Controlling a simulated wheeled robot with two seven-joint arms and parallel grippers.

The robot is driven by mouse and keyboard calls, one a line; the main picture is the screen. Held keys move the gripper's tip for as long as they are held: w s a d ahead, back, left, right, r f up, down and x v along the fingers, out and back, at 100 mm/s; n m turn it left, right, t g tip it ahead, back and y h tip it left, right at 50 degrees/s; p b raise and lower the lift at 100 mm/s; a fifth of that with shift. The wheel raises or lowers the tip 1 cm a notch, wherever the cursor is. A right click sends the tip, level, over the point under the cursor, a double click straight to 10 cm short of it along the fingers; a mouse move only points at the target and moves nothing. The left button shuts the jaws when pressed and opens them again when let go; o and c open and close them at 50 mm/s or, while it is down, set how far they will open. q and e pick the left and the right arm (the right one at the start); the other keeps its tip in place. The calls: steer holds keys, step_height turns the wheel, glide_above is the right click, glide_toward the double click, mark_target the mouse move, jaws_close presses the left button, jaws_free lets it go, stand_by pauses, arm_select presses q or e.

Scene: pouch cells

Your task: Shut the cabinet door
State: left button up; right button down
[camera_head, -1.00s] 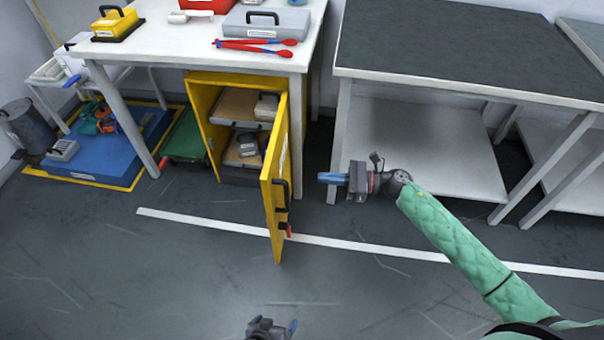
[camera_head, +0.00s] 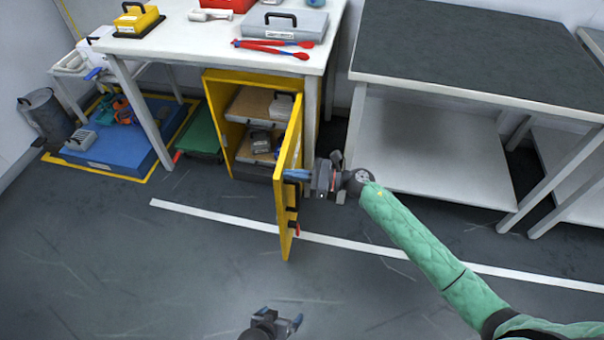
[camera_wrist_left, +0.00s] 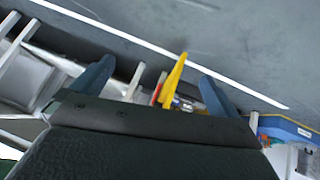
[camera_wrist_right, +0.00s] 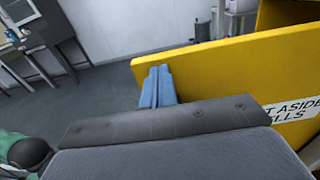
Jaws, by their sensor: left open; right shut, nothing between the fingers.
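The yellow cabinet (camera_head: 212,110) stands under the white bench. Its door (camera_head: 284,222) is swung wide open toward the front, with a black handle and a red-tipped part low on it. Shelves with boxes show inside. My right gripper (camera_head: 290,175) is shut and empty at the door, near its upper part; in the right wrist view its blue fingers (camera_wrist_right: 158,85) overlap the yellow door panel (camera_wrist_right: 230,75), and I cannot tell if they touch. My left gripper (camera_head: 285,325) is open and empty, low over the floor in front. The door (camera_wrist_left: 174,78) shows between its fingers in the left wrist view.
The white bench (camera_head: 200,50) above carries cases and red-blue tongs (camera_head: 270,48). A dark-topped table (camera_head: 470,50) stands right of the cabinet. A blue platform (camera_head: 120,145) and a green bin (camera_head: 200,135) lie left. The floor in front is clear.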

arm_select(q)
steer(key=shift+w+r, duration=0.2)
